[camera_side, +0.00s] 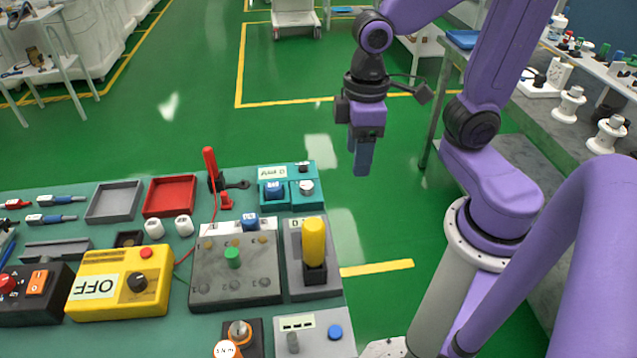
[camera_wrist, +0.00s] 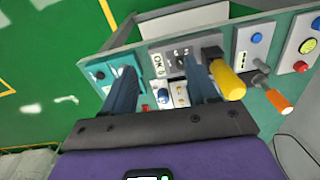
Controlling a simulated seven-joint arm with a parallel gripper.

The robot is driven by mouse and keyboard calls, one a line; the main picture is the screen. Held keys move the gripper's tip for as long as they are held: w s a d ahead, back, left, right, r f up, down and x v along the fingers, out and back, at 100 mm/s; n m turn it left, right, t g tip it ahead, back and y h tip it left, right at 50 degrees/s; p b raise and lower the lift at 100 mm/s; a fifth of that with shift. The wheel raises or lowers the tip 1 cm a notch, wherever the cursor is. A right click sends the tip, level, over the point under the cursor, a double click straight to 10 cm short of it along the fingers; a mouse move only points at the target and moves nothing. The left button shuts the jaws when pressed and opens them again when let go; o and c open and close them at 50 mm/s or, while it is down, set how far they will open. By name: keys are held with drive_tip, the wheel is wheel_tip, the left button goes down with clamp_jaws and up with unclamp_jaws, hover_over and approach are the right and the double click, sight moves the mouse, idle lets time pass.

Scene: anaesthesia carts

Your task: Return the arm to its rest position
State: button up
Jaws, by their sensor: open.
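My purple arm holds my gripper (camera_side: 361,158) up over the green floor, to the right of the work table (camera_side: 345,300) and apart from everything on it. In the wrist view my gripper (camera_wrist: 163,82) shows two dark blue fingers spread apart with nothing held between them. Beyond the fingers the wrist view shows the table edge and its devices. In the side view the fingers overlap each other, so the gap between them is hidden.
The table carries a yellow box (camera_side: 118,283), a grey panel with a yellow handle (camera_side: 313,242), a teal box (camera_side: 287,187), a red tray (camera_side: 170,196) and a grey tray (camera_side: 114,202). A side bench (camera_side: 548,140) stands right. Open floor surrounds my gripper.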

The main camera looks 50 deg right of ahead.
drive_tip(key=s+d+n, duration=0.1)
drive_tip(key=s+n, duration=0.3)
drive_tip(key=s, duration=0.4)
drive_tip(key=shift+s+f, duration=0.2)
drive_tip(key=shift+f, duration=0.15)
drive_tip(key=shift+d, duration=0.1)
idle(2.2)
